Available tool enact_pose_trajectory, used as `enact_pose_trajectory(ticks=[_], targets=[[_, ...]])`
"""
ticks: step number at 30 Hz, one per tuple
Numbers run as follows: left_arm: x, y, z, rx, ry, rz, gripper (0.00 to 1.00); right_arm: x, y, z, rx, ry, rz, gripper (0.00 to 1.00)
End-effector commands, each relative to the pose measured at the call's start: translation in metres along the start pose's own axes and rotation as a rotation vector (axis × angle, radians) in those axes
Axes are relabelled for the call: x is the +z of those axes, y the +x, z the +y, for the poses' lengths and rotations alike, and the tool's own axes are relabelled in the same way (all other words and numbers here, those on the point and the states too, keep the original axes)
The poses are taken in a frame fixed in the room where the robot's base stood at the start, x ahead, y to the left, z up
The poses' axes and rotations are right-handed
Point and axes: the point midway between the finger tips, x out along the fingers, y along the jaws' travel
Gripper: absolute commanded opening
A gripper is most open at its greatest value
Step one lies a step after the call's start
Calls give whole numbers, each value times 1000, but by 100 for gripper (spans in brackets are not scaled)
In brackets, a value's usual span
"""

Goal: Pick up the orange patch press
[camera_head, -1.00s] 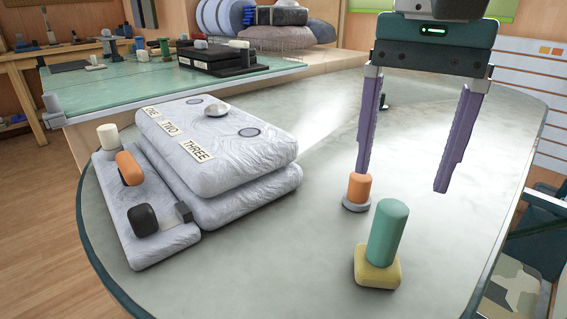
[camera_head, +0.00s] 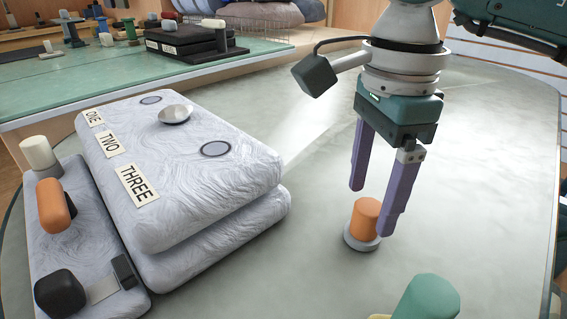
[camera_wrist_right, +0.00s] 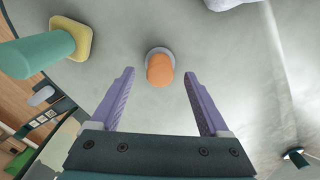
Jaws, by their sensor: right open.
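The orange patch press (camera_head: 365,218), an orange cylinder on a round grey base, stands upright on the grey table. My right gripper (camera_head: 372,211) points down at it with its purple fingers open. In the head view, one finger appears behind and left of the press and the other overlaps its right side. In the right wrist view, the press (camera_wrist_right: 159,68) shows centred between and just beyond the fingertips (camera_wrist_right: 159,74), with a gap on both sides. No contact shows. My left gripper is not in view.
A green cylinder (camera_head: 428,298) on a yellow base stands nearby, also in the right wrist view (camera_wrist_right: 38,53). Stacked grey padded slabs (camera_head: 235,170) lie to the left, beside a lower slab holding white, orange and black handled tools. The table right of the press is clear.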

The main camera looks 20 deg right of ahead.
Motion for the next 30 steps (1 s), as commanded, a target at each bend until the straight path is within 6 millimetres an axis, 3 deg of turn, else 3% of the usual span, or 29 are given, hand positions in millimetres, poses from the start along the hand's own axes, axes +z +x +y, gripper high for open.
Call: enact_pose_trajectory(ticks=[1, 5, 14, 30], targets=[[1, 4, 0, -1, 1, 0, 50, -2, 11, 1, 4, 2, 0, 79], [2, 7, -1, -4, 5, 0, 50, -1, 27, 1, 2, 0, -1, 79], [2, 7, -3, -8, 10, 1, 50, -2, 30, 0, 0, 0, 0, 78], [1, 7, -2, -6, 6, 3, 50, -2, 29, 0, 0, 0, 0, 17]])
